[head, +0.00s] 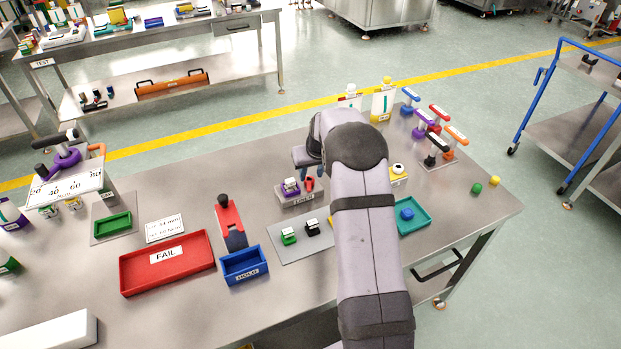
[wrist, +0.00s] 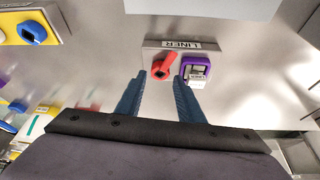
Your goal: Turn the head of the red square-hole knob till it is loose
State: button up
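The red knob (head: 310,184) sits at the right end of a small labelled block (head: 301,199) near the middle of the table. In the wrist view the red knob (wrist: 163,67) shows a dark opening in its head, with a stub pointing up and right; the opening's shape is too small to tell. A purple square piece (wrist: 196,71) with a white label stands beside it. My gripper (wrist: 158,78) is open, its two blue-grey fingertips spread either side of the red knob's near edge. The right fingertip lies close to the purple piece. In the head view my arm partly hides my gripper (head: 307,160).
A grey mat (head: 275,232) with green and black caps lies in front of the block. The blue bin (head: 245,280), red tray (head: 130,283) and a red stand with a black knob (head: 231,226) are left. A teal tray (head: 423,224) is right. Bottles stand behind.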

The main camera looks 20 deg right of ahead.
jog(key=shift+b+v, duration=0.4)
jog(key=shift+v, duration=1.35)
jog(key=shift+s, duration=0.1)
jog(key=s+a+r+g, duration=0.2)
jog(key=s+a, duration=0.9)
jog(key=s, duration=0.3)
jog(key=s+a+g, duration=0.1)
jog(key=s+a, duration=0.2)
jog(key=s, duration=0.7)
jog(key=s+a+f+n+g, duration=0.1)
jog(key=s+a, duration=0.2)
jog(key=s, duration=0.7)
jog(key=shift+s+f+y, duration=0.3)
jog(key=shift+s, duration=0.05)
